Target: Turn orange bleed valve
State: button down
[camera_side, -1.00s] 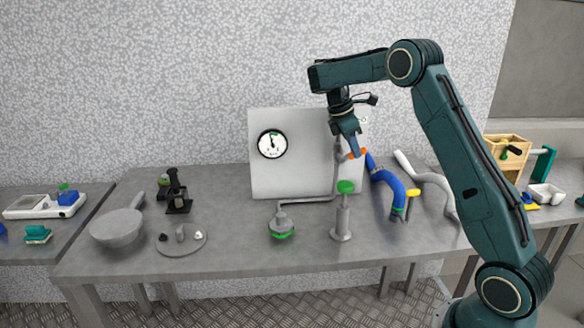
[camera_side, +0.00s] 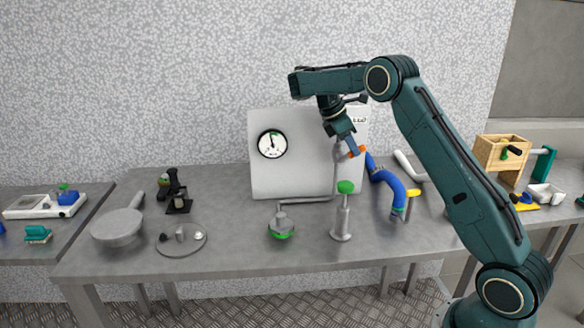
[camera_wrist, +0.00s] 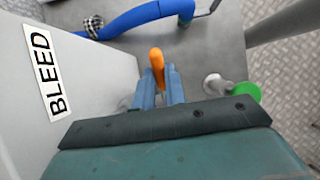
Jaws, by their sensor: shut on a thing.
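The orange bleed valve handle (camera_wrist: 157,62) stands between the two blue fingers of my gripper (camera_wrist: 160,84) in the wrist view. My gripper is shut on it, and its far end sticks out past the fingertips. In the side view the orange handle (camera_side: 356,151) shows beside my gripper's fingertips (camera_side: 350,147), near the right edge of the white panel (camera_side: 290,178). The valve body under the fingers is mostly hidden. A label reading BLEED (camera_wrist: 43,70) is on the panel left of the handle in the wrist view.
A round gauge (camera_side: 271,144) is on the panel. A green-topped grey post (camera_side: 342,215) stands in front, beside a grey fitting with a green base (camera_side: 281,226). A blue hose (camera_side: 388,182) curves to the right. A grey pan (camera_side: 117,227) sits at the left.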

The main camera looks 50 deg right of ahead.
jog(key=c, duration=1.4)
grip_release()
jog(key=shift+c, duration=0.2)
jog(key=shift+s+d+f+t+y, duration=0.2)
jog(key=shift+t+y, duration=0.3)
jog(key=shift+s+d+f+t+y, duration=0.15)
jog(key=shift+t+y, duration=0.35)
jog(key=shift+s+d+f+t+y, duration=0.15)
jog(key=shift+f+t+y, duration=0.15)
jog(key=shift+t+y, duration=0.25)
jog(key=shift+s+d+f+t+y, duration=0.15)
jog(key=shift+f+t+y, duration=0.1)
jog(key=shift+t+y, duration=0.3)
notch_tip(320, 180, up, 14)
jog(key=s+a+r+m+t, duration=0.25)
jog(key=s+a, duration=0.25)
jog(key=a, duration=0.8)
jog(key=s+a+f+m+t, duration=0.1)
jog(key=s+a+m, duration=0.3)
jog(key=s+a, duration=0.6)
jog(key=shift+s+a+f+t+h, duration=0.3)
jog(key=shift+s+a+f+t, duration=0.1)
jog(key=shift+f, duration=0.1)
